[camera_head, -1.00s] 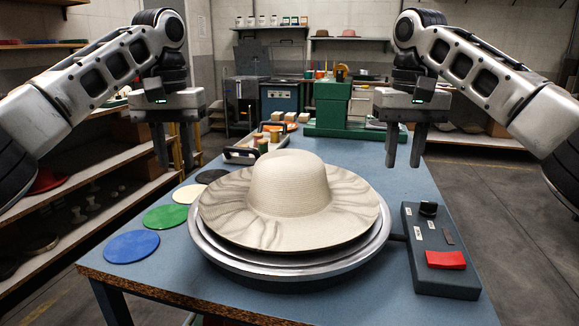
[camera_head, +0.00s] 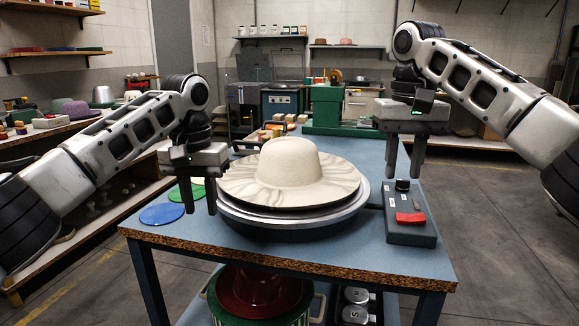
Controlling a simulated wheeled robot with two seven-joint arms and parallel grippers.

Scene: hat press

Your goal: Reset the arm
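My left gripper (camera_head: 199,206) hangs pointing down at the left of the hat press, its two fingers apart with nothing between them. It is in front of the colored discs and hides part of them. My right gripper (camera_head: 403,171) points down above the right part of the table, its fingers apart and empty, behind the control box. A cream wide-brimmed hat (camera_head: 291,164) with a wavy brim sits on the round metal press base (camera_head: 290,222) in the middle of the table. Neither gripper touches the hat.
The control box (camera_head: 408,234) with a red button (camera_head: 410,218) and a dark knob stands on the table's right. Blue (camera_head: 161,214) and green discs lie at the left. A green machine (camera_head: 325,105) stands at the back. A red hat form (camera_head: 258,288) is on the lower shelf.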

